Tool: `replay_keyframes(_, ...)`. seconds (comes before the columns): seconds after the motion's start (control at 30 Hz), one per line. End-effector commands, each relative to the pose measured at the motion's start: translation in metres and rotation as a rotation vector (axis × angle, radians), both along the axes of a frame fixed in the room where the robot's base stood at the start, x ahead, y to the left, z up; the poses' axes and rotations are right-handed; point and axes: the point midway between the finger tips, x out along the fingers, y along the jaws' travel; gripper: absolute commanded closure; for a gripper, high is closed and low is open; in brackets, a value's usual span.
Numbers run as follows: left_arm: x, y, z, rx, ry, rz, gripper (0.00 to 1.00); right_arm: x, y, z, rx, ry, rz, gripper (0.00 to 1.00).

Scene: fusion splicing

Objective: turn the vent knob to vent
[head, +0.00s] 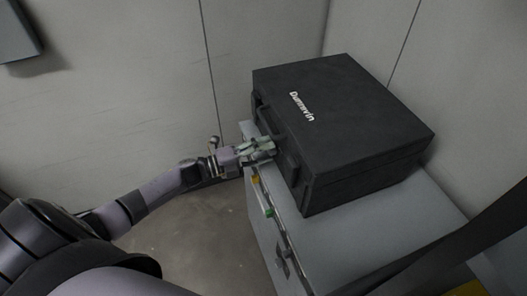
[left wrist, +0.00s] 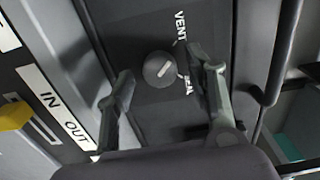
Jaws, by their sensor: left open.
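The vent knob (left wrist: 160,69) is a small round dark knob on the side of the black case (head: 340,120). In the head view the gripper hides the knob.
The closed case stands on a grey cabinet (head: 420,215) against the wall. A yellow part (head: 255,179) and a green part (head: 269,212) sit along the cabinet's front edge. IN and OUT labels (left wrist: 55,103) lie left of the fingers. Open floor lies left of the cabinet.

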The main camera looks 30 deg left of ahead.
Motion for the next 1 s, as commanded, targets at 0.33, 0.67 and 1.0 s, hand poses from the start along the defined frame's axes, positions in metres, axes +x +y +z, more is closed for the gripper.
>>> replay_keyframes(0.33,-0.014,0.012,-0.001,0.001,0.003,0.0,0.51,-0.001,0.0,0.0,0.001,0.001,0.0,0.6)
replay_keyframes(0.67,-0.066,0.058,-0.002,0.001,0.004,0.001,0.51,0.0,0.0,0.0,0.0,0.0,0.0,0.6)
replay_keyframes(1.0,-0.09,0.08,0.0,0.0,0.0,0.0,0.51,0.0,0.0,0.0,0.0,0.0,0.0,0.6)
